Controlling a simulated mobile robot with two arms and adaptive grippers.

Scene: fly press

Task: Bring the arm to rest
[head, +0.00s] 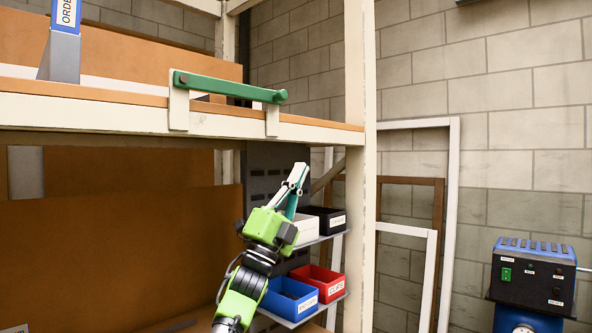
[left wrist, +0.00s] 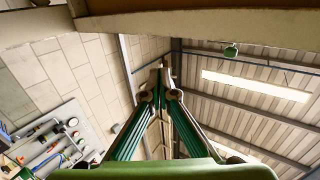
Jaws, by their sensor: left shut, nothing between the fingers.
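My left gripper (head: 301,168) rises in the head view from the bottom middle, on a bright green and black arm, and points upward. Its fingers are shut and empty, with the tips below the shelf edge. In the left wrist view the two green-sided fingers meet at the tips (left wrist: 162,72), with nothing seen between them. A green bar (head: 228,88) sits on two cream brackets along the front edge of the shelf (head: 92,113), above and left of the gripper. My right gripper is not in view.
Behind the gripper, a rack holds a white bin (head: 306,229), a black bin (head: 329,221), a blue bin (head: 290,299) and a red bin (head: 320,281). A cream post (head: 360,180) stands right of them. A blue machine (head: 533,280) stands at the lower right.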

